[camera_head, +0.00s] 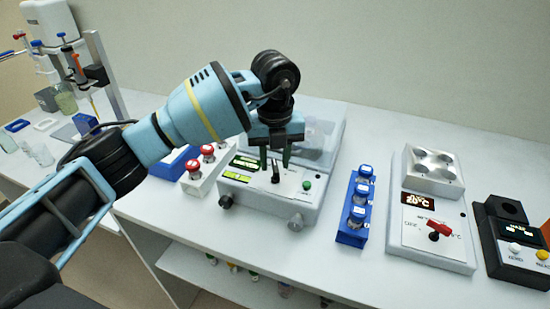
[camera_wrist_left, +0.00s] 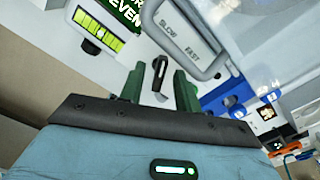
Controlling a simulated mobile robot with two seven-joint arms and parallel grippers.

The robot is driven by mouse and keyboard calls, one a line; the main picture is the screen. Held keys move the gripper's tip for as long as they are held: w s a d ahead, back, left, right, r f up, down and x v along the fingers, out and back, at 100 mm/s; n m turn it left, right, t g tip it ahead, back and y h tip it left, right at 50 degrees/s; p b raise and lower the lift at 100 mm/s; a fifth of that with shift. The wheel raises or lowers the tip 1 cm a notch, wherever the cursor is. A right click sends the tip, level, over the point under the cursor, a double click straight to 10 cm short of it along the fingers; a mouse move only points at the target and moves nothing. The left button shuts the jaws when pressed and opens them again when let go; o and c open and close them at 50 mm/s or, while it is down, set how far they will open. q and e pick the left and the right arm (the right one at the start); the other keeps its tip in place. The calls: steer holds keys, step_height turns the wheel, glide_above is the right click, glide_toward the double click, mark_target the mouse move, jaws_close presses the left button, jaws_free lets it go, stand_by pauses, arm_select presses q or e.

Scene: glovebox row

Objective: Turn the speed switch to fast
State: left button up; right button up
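The speed switch (camera_wrist_left: 160,78) is a small black lever with a pale line, below a grey-framed plate (camera_wrist_left: 186,40) reading SLOW and FAST in the left wrist view. In the head view the switch (camera_head: 276,174) stands on the front panel of a white machine (camera_head: 262,200). My left gripper (camera_head: 275,158) is just above the panel. Its two green fingers (camera_wrist_left: 160,74) are apart, one on each side of the switch, with gaps showing. I cannot tell which word the lever points to. My right gripper is not in view.
The panel also has a green button (camera_head: 307,185) and lit green displays (camera_head: 237,177). A blue rack (camera_head: 350,232) of vials stands to the right, then a white heater (camera_head: 435,250) with a red knob. Red-capped bottles (camera_head: 207,152) stand close on the left.

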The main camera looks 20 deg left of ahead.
arm_select(q)
steer(key=shift+f, duration=0.15)
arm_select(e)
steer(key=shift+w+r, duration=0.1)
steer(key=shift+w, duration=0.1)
arm_select(q)
steer(key=shift+c, duration=0.4)
steer(key=c, duration=0.5)
jaws_close()
steer(key=shift+m+p, duration=0.55)
steer(key=shift+m, duration=1.15)
steer(key=shift+d+m, duration=0.15)
steer(key=shift+m, duration=0.95)
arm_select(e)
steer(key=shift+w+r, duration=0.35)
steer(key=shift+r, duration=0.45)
